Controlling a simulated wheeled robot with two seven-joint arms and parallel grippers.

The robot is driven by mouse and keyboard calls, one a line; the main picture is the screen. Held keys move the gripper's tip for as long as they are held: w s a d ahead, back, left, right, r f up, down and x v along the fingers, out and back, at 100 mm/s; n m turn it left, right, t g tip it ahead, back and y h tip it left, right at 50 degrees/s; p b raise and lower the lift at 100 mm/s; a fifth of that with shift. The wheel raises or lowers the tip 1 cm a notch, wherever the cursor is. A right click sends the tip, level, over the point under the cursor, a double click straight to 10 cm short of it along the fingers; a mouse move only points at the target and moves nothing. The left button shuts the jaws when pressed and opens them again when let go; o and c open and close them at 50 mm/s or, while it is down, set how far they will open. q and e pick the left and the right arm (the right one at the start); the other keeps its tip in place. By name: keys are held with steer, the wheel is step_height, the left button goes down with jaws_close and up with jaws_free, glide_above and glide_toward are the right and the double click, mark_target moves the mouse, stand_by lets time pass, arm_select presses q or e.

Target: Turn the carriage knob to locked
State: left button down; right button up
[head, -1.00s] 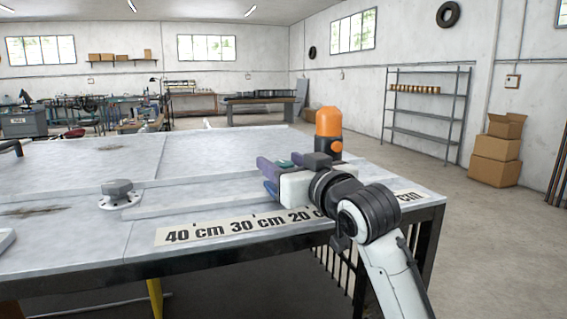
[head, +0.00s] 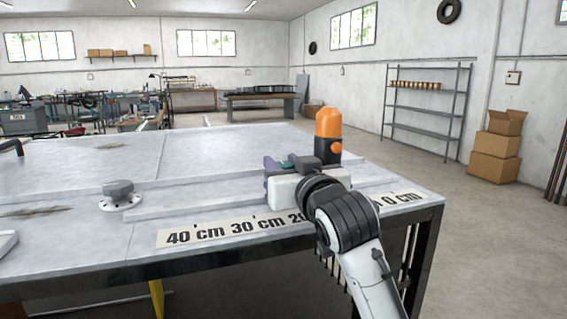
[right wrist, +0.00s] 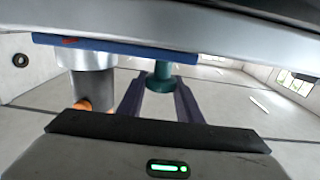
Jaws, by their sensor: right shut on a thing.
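The carriage knob, a small teal-green piece (right wrist: 162,78), stands between the two purple fingers of my right gripper (right wrist: 160,92) in the right wrist view. The fingers are shut on it. A blue plate (right wrist: 105,48) lies right by the knob in that view. In the head view my right gripper (head: 283,168) is at the table's right part, and the teal piece is mostly hidden by it. The orange-topped black unit (head: 328,125) stands upright just right of the gripper. Its grey and orange parts (right wrist: 92,88) show in the right wrist view. My left gripper is out of view.
The grey table (head: 80,165) carries a printed centimetre scale (head: 205,235) along its front edge. A hexagonal bolt on a round flange (head: 119,190) stands at left. Shelves (head: 425,113) and cardboard boxes (head: 495,150) are far behind at right.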

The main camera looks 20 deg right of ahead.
steer(key=o, duration=1)
steer(key=shift+o, duration=0.2)
steer(key=shift+s, duration=0.1)
steer(key=s+b, duration=0.1)
steer(key=s, duration=0.9)
steer(key=shift+s+d, duration=0.1)
